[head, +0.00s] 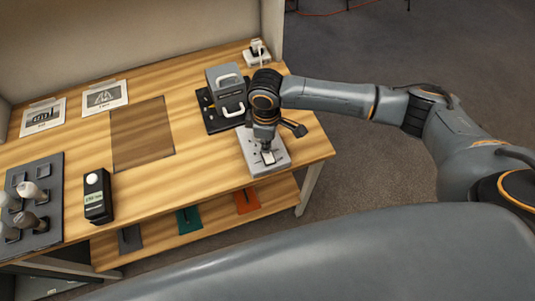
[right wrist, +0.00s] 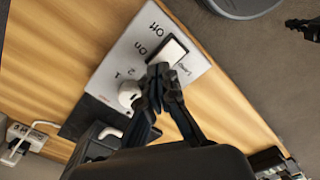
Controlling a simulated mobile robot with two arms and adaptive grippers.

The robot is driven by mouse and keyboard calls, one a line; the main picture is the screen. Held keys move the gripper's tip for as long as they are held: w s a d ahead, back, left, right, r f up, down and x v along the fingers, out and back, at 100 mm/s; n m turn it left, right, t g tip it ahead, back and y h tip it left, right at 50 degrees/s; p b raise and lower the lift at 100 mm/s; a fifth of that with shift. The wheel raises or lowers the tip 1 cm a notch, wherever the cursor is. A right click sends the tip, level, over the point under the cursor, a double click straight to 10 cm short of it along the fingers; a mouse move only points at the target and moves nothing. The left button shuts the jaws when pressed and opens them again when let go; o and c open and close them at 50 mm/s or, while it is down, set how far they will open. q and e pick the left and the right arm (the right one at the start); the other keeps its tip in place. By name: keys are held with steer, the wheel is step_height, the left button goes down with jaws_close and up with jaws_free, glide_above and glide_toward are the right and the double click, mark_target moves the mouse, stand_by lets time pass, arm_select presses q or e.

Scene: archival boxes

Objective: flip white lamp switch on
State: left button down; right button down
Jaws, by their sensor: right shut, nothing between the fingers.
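A light grey switch panel (head: 276,165) lies near the right end of the wooden table. It also shows in the right wrist view (right wrist: 118,62), with dark lettering. A white rocker switch in a dark frame (right wrist: 169,51) sits on it, and a round white knob (right wrist: 128,92) is beside it. My right gripper (head: 266,147) is over the panel, pointing down. In the right wrist view its shut, empty fingertips (right wrist: 162,76) are at the rocker's near edge. I cannot tell whether they touch it. The rocker's position is unclear. My left gripper is not in view.
A grey box with handles (head: 224,84) on a black base stands just behind the panel. A white plug unit (head: 257,52) is at the back corner. A black box with a white knob (head: 95,196) and a dark rack (head: 42,215) stand left. Mid-table is clear.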

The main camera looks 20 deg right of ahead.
steer(key=shift+f, duration=0.75)
steer(key=shift+r, duration=0.1)
step_height(320, 180, up, 7)
steer(key=p, duration=0.8)
stand_by(0.4)
stand_by(0.4)
